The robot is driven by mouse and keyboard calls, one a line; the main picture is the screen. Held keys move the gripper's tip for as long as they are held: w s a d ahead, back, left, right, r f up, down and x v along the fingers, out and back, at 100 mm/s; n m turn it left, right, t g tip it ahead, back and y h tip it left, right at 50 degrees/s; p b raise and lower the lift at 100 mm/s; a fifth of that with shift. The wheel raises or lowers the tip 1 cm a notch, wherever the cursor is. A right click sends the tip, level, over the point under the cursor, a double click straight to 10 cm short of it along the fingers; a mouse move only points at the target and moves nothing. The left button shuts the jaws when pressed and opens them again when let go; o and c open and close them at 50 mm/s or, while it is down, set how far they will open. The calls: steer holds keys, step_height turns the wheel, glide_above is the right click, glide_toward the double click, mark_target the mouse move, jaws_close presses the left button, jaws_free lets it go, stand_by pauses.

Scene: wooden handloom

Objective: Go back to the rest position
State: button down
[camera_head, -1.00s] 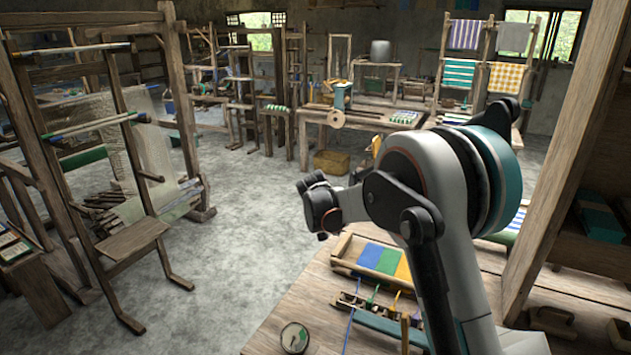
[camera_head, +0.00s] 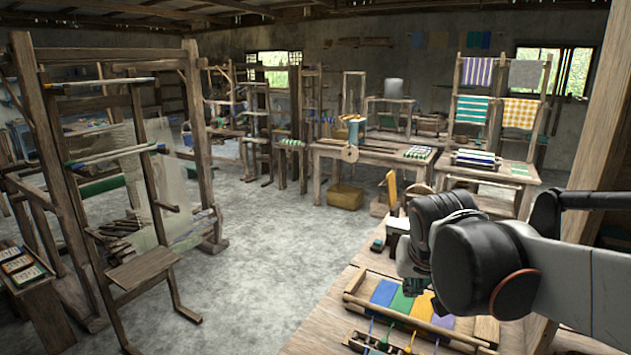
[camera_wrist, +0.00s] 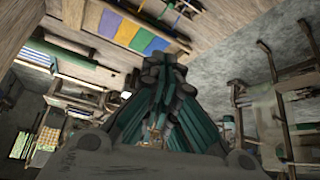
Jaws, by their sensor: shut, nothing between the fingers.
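My arm reaches in from the right edge of the head view, above the near wooden bench (camera_head: 330,318). Its dark rounded joints hide most of my gripper there. In the wrist view my gripper (camera_wrist: 164,66) shows dark fingertips and teal finger parts drawn together, with nothing held between them. It is clear of the bench and touches nothing that I can see.
A wooden frame with blue, green, yellow and purple panels (camera_head: 405,297) lies on the near bench below my arm. A wooden post (camera_head: 592,120) rises on the right. A loom (camera_head: 150,210) stands at left. Grey floor (camera_head: 265,265) is open between loom and bench.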

steer(key=s+f+n, duration=0.1)
steer(key=s+f, duration=0.1)
steer(key=s, duration=0.6)
steer(key=s+d+f+n+t+y, duration=0.1)
steer(key=s+f, duration=0.2)
steer(key=s, duration=0.6)
steer(key=shift+s+f+b, duration=0.2)
steer(key=shift+b, duration=0.15)
